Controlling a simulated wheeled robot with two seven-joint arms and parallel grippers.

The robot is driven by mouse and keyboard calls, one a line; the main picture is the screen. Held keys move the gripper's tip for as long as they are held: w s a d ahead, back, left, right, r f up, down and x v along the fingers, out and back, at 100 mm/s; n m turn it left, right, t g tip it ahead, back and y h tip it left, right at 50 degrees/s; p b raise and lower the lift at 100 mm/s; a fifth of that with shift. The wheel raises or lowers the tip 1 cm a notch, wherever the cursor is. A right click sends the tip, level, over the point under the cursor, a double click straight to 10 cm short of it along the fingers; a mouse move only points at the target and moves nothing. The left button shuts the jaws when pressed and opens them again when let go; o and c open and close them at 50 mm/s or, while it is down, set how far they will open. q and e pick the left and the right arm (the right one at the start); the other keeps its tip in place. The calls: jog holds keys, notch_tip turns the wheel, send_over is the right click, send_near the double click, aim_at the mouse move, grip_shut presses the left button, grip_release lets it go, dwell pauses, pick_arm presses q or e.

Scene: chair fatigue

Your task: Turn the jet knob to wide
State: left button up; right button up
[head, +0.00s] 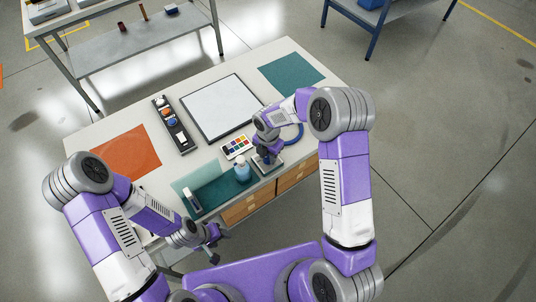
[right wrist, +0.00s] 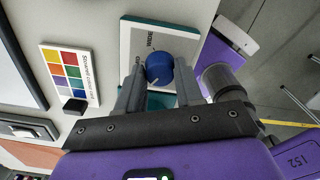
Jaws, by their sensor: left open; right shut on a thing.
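The blue jet knob (right wrist: 160,68) sits on a pale plate (right wrist: 188,42) with dark lettering that is too small to read surely. A short light pointer line shows on the knob. My right gripper (right wrist: 160,85) is shut on the knob, one finger on each side. In the head view my right gripper (head: 267,158) is over the table's front right part and hides the knob. My left gripper (head: 212,260) is open and empty, low in front of the table's front edge.
A blue spray bottle (head: 243,172) stands just left of my right gripper. A color swatch card (head: 238,147) lies behind it, also in the right wrist view (right wrist: 70,72). A framed white board (head: 222,106), a black tray (head: 173,125) and an orange mat (head: 126,153) lie farther away.

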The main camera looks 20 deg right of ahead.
jog(key=m+b, duration=0.2)
jog(key=m, duration=0.3)
jog(key=shift+m, duration=0.4)
jog(key=m+b, duration=0.1)
jog(key=m, duration=0.5)
jog(key=shift+b, duration=0.35)
jog(key=m+b, duration=0.1)
jog(key=m, duration=1)
jog(key=shift+m, duration=0.6)
jog(key=o, duration=1)
jog(key=shift+o, duration=0.2)
jog(key=shift+r, duration=0.1)
